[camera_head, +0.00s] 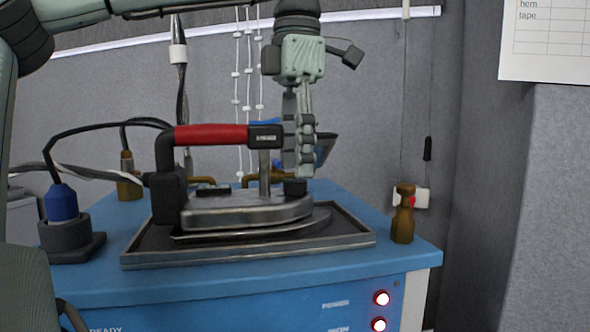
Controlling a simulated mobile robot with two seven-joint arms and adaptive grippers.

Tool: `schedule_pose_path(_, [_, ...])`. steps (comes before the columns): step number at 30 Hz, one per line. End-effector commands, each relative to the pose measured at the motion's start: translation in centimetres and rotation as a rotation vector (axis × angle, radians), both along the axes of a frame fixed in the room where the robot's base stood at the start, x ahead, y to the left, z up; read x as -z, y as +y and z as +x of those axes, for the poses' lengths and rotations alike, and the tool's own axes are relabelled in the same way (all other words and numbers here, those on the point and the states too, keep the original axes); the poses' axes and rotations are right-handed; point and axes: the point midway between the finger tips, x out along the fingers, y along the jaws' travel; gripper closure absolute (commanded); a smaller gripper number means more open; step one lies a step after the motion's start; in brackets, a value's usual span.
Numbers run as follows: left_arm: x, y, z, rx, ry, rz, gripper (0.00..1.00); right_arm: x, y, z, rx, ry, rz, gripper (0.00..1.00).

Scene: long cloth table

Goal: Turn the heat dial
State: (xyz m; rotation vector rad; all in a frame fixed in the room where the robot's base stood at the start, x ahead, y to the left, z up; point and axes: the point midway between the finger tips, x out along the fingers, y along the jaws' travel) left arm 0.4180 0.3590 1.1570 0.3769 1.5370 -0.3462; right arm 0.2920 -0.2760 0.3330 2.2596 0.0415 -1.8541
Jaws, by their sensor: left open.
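An iron (245,211) with a red handle (212,135) rests on a dark metal tray on the blue station top. A small black knob (295,187), which looks like the heat dial, sits on the iron's upper side near its front end. Whether the fingertips touch the knob cannot be told. My right gripper is out of view.
The tray rim (250,256) surrounds the iron. A brown bottle-shaped item (403,215) stands at the station's right corner, and a blue plug in a black socket (63,215) at the left. Cables run behind the iron.

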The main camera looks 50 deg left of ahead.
Motion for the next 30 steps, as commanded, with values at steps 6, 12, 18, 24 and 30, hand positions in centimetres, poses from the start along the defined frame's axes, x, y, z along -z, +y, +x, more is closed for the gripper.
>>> schedule_pose_path(6, [2.1,0.1,0.0,-0.001,0.0,-0.001,0.5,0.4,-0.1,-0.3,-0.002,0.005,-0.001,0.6])
schedule_pose_path(12, [2.4,0.1,0.0,-0.001,-0.001,0.0,0.5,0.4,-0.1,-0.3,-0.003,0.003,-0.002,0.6])
schedule_pose_path(18, [2.4,0.1,0.0,-0.001,-0.001,0.0,0.62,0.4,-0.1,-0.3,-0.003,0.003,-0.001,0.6])
schedule_pose_path(24, [2.4,0.1,0.0,-0.001,-0.001,0.0,0.87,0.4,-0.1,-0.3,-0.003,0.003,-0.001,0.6])
schedule_pose_path(30, [2.4,0.1,0.0,0.014,-0.002,0.0,1.0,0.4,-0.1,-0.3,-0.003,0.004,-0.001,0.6])
